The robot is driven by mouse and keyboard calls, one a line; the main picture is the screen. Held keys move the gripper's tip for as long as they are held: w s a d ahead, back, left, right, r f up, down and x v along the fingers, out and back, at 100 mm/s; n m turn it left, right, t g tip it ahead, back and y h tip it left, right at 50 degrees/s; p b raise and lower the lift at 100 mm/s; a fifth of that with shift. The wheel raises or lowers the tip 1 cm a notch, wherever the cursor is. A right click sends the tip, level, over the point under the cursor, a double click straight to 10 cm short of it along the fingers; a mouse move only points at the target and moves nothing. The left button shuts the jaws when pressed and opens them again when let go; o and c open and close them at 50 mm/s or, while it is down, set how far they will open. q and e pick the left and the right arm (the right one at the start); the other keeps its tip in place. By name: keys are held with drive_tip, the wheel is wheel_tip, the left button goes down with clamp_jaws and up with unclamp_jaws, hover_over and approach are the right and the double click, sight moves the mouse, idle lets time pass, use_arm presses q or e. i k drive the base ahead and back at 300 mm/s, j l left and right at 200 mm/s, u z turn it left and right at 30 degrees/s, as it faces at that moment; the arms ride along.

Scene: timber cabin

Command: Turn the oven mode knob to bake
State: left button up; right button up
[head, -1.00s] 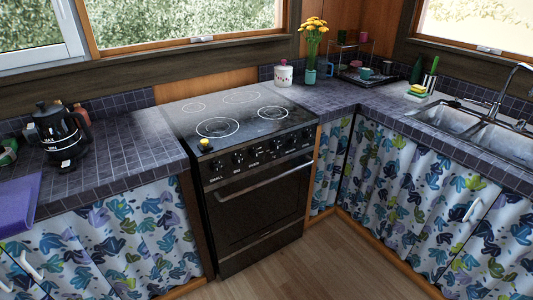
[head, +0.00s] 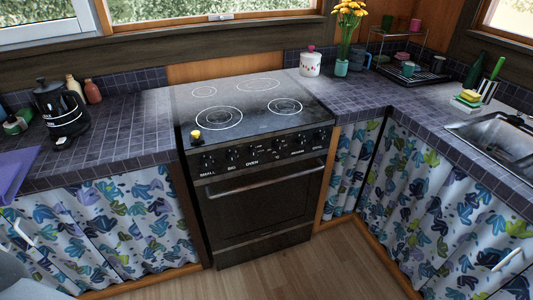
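The black oven (head: 262,195) stands in the middle of the head view, with a glass cooktop and a door with a long handle. Its front panel (head: 265,150) carries a row of several black knobs. Labels under the left ones read "SMALL", "BIG" and "OVEN". The oven knob (head: 251,152) is near the panel's middle. The knob pointers and smaller mode markings are too small to read. The oven door is shut. Neither of my grippers is in view, and nothing touches the knobs.
A yellow object (head: 195,135) sits at the cooktop's front left corner. Tiled counters flank the oven, with a black kettle (head: 60,108) on the left and a white jar (head: 310,62) on the right. The wooden floor (head: 290,268) before the oven is clear.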

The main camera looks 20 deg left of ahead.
sight(252, 153)
drive_tip(key=i+l, duration=0.2)
drive_tip(key=l, duration=0.15)
drive_tip(key=i+l+u, duration=0.1)
drive_tip(key=i+l, duration=0.3)
drive_tip(key=l, duration=0.25)
